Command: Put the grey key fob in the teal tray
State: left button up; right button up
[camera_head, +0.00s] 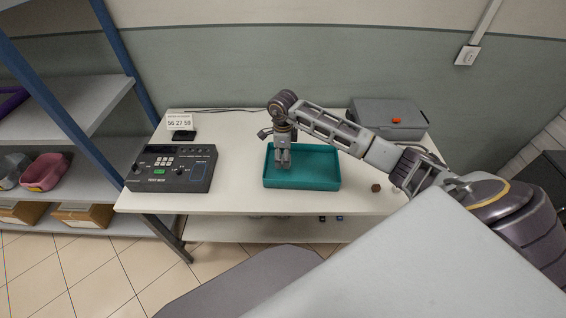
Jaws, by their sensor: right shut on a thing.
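The teal tray (318,184) lies on the white table, right of its middle. My right gripper (283,165) points down over the left part of the tray. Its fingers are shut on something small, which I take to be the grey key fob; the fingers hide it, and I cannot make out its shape. I cannot tell whether the fingertips touch the tray floor. My left gripper is not in view.
A dark test box (172,168) stands left of the tray, with a small display (180,122) behind it. A grey case (388,118) stands at the back right. A small brown cube (376,188) lies right of the tray. Shelves (75,108) stand at left.

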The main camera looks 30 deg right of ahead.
jog(key=shift+f, duration=1.85)
jog(key=shift+f, duration=0.15)
jog(key=o, duration=1)
notch_tip(320, 180, up, 12)
jog(key=shift+r, duration=0.15)
